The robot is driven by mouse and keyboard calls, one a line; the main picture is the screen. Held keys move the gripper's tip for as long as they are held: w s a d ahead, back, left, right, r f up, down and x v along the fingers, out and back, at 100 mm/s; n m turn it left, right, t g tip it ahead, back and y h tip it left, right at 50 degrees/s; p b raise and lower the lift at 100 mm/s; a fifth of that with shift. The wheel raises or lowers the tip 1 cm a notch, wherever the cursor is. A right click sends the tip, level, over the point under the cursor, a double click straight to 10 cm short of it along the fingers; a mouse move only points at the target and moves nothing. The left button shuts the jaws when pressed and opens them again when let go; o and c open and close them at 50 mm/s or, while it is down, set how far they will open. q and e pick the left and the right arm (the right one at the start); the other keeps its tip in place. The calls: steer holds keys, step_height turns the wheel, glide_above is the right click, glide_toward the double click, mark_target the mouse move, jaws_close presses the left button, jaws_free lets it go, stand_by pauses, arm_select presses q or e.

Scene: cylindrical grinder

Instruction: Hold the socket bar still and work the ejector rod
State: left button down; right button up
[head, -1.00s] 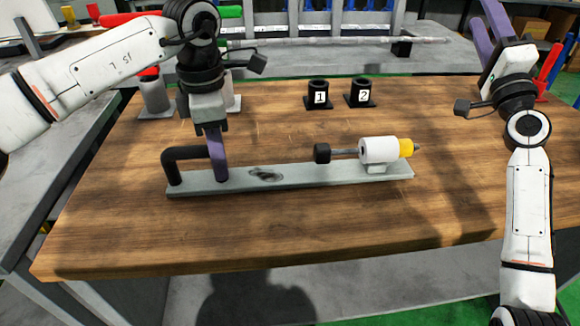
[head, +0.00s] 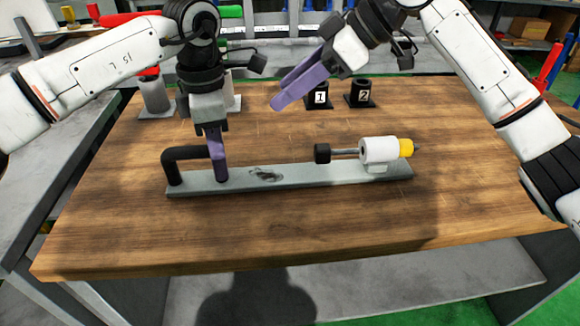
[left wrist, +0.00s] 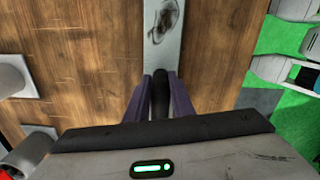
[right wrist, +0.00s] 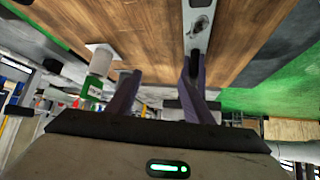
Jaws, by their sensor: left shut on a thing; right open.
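The socket bar (head: 320,177), a flat grey bar with a dark mark, lies on the wooden table. A black bent handle (head: 188,153) rises at its left end. At its right end a white cylinder (head: 380,149) with a yellow collar carries the ejector rod (head: 345,152), which has a black knob (head: 322,152) on its left. My left gripper (head: 217,172) points down, shut on the black handle; the left wrist view shows the handle (left wrist: 160,100) between the purple fingers. My right gripper (head: 276,104) is open and empty, above the table behind the bar.
Two black holders marked 1 (head: 319,98) and 2 (head: 361,94) stand at the table's back. A grey canister (head: 154,97) stands at the back left. The table in front of the bar is clear.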

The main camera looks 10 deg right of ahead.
mark_target(327, 146)
steer(key=s+d+f+n+g+h, duration=0.1)
steer(key=d, duration=0.1)
steer(key=s+d+f+n+g+h, duration=0.1)
steer(key=s+d+h, duration=0.1)
steer(key=d, duration=0.1)
steer(key=s+d+f+n+g+h, duration=0.1)
steer(key=d+h, duration=0.1)
steer(key=d, duration=0.1)
steer(key=shift+s, duration=0.4)
steer(key=shift+f, duration=0.3)
steer(key=shift+x, duration=4.15)
steer(key=shift+s, duration=0.1)
steer(key=shift+c, duration=0.4)
jaws_close()
